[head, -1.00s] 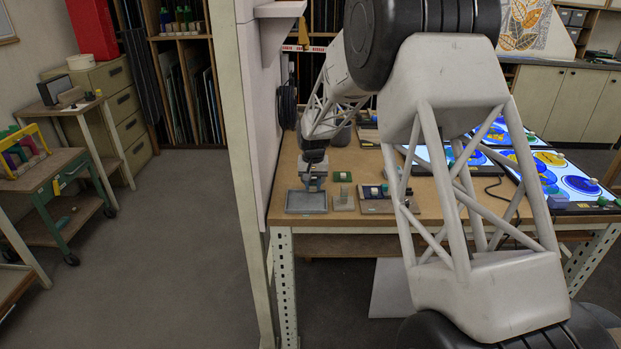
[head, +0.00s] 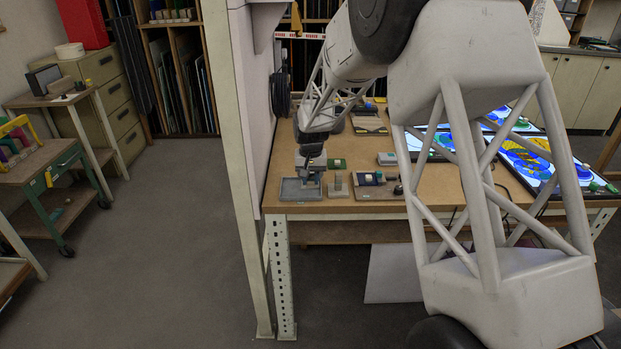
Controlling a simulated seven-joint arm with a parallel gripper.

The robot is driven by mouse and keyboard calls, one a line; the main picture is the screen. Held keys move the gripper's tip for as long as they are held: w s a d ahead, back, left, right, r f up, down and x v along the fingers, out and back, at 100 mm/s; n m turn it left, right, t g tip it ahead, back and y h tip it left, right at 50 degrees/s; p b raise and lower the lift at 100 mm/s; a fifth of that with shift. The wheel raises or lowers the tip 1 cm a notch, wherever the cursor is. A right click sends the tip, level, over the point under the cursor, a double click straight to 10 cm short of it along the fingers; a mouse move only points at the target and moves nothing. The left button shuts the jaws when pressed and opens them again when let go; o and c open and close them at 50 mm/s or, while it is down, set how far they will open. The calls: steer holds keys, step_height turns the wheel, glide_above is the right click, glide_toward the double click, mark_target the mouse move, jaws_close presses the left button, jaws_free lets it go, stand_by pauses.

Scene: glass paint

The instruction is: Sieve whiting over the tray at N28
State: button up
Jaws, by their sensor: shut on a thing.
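A shallow grey tray (head: 293,196) lies at the near left corner of the wooden workbench. My gripper (head: 312,166) points down over the tray's back right part. It is shut on a small grey thing (head: 311,177) that is low over the tray. The thing is too small and too covered by the gripper to tell its shape, or whether it touches the tray. No powder can be made out in the tray at this size. No N28 label can be read.
Right of the tray stand a small pale block (head: 337,187) and a board with small items (head: 378,187). A green piece (head: 337,164) lies behind. Lit glass panels (head: 520,158) fill the bench's right. A white partition (head: 246,130) stands close on the left.

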steer(key=shift+a, duration=0.1)
steer(key=s+a+r, duration=0.2)
steer(key=a, duration=0.5)
steer(key=shift+s+a+r, duration=0.2)
steer(key=shift+s+r, duration=0.1)
steer(key=shift+d, duration=0.25)
stand_by(0.3)
steer(key=shift+d, duration=4.05)
steer(key=a, duration=0.8)
steer(key=shift+a, duration=0.25)
steer(key=shift+r, duration=0.15)
steer(key=shift+r, duration=2.35)
